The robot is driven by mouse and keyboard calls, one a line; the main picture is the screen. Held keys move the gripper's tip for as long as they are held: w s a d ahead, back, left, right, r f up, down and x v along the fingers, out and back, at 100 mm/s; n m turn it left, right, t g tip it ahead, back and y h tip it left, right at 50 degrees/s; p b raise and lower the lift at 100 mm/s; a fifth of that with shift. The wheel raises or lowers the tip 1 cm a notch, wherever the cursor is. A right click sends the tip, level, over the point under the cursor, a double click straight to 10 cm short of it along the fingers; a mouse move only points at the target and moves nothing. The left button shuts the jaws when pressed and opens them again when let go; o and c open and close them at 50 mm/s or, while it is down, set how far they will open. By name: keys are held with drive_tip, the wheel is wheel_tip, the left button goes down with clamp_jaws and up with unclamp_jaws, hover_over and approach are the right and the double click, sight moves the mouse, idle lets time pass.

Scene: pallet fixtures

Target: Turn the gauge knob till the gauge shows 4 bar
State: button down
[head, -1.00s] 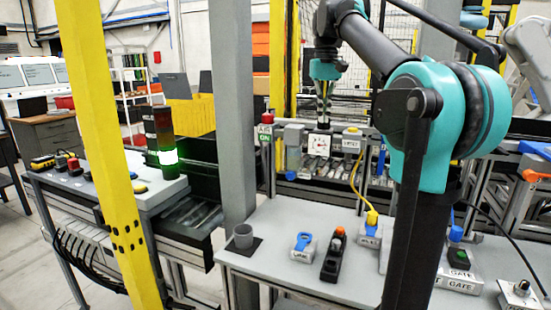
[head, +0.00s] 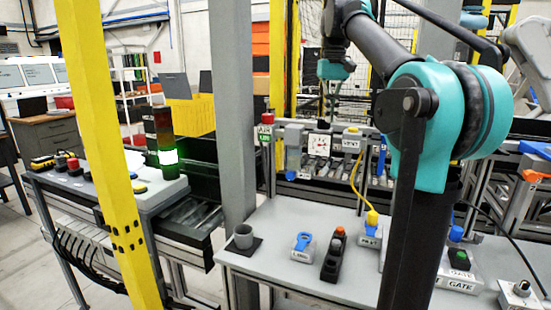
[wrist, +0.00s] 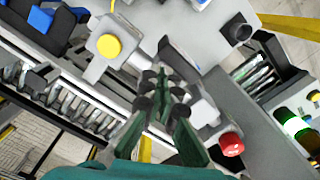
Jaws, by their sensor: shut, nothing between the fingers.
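The gauge (head: 319,145) stands on the fixture rail behind the table, its white face turned toward the head camera. A red needle mark shows, but the reading is too small to make out. The knob cannot be told apart clearly; a small dark piece sits at the gauge's top edge. My gripper (head: 328,100) points down above the gauge, with a gap between them. In the wrist view my gripper (wrist: 163,78) has its fingers together, with nothing held. Its fingers hide part of the fixture below.
A yellow-topped unit (head: 352,131) stands right of the gauge, with a yellow cable below. A red button (head: 267,117) stands at its left. A grey post (head: 233,110) rises further left. The front table holds a grey cup (head: 243,237) and several control boxes.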

drive_tip(key=shift+w+d, duration=0.15)
drive_tip(key=shift+d, duration=0.1)
idle(0.3)
drive_tip(key=shift+d, duration=0.1)
wheel_tip(320, 180, up, 6)
drive_tip(key=shift+s, duration=0.35)
idle(0.5)
drive_tip(key=shift+d, duration=0.1)
drive_tip(key=shift+a+f, duration=0.45)
drive_tip(key=shift+f, duration=0.55)
drive_tip(key=shift+a+f, duration=0.45)
drive_tip(key=shift+f, duration=0.55)
drive_tip(key=shift+a+f, duration=0.45)
drive_tip(key=shift+f, duration=0.55)
drive_tip(key=shift+w, duration=0.2)
